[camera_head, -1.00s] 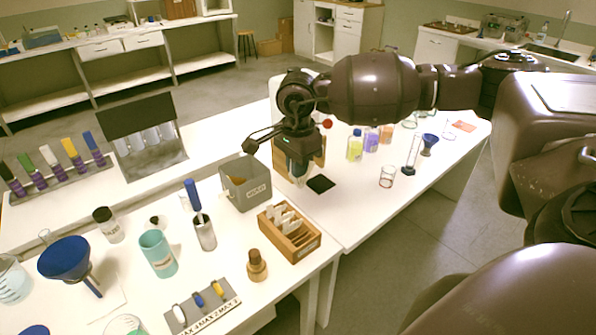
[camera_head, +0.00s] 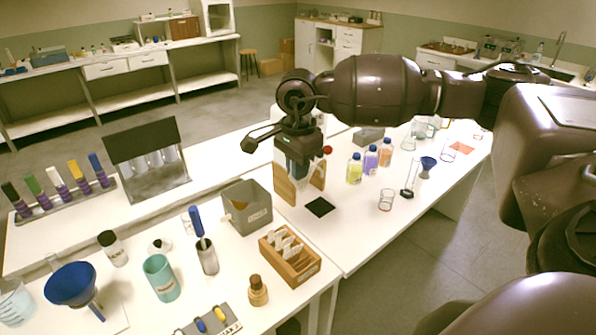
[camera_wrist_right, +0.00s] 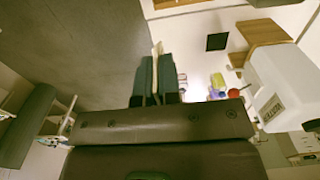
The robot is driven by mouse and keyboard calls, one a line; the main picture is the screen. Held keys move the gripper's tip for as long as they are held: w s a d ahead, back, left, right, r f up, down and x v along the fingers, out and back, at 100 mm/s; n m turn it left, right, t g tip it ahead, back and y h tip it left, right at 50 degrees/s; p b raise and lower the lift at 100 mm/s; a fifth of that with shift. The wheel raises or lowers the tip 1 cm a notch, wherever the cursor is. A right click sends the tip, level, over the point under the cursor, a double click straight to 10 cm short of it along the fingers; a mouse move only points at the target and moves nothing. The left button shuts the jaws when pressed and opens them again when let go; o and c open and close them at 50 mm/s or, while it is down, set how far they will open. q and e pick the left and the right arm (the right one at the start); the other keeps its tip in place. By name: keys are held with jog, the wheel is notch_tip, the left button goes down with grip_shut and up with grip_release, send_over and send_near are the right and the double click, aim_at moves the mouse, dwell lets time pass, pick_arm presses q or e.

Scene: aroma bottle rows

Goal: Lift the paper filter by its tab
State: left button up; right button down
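My right gripper (camera_head: 300,172) hangs fingers down above the table near the wooden stand, at mid-picture in the head view. In the right wrist view its two dark fingers (camera_wrist_right: 155,78) are close together with a thin cream piece, the paper filter (camera_wrist_right: 157,48), between and beyond their tips. It is seen nearly edge-on, so its tab cannot be made out. In the head view a pale shape (camera_head: 303,186) shows under the fingers, apparently the same filter. A wooden box (camera_head: 312,271) with white paper pieces stands in front. My left gripper is not in view.
A grey labelled bin (camera_head: 262,217) stands left of the gripper. A black square (camera_head: 320,207) lies right of it. Blue funnel (camera_head: 70,284), teal cup (camera_head: 161,283) and a cork-coloured bottle (camera_head: 258,292) are in front. Colored bottles (camera_head: 370,160) and glassware stand at right.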

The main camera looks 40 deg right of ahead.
jog(key=shift+s, duration=0.5)
jog(key=s+d+b, duration=0.1)
jog(key=s+b, duration=0.1)
jog(key=s, duration=1.2)
dwell(0.4)
jog(key=shift+d, duration=0.1)
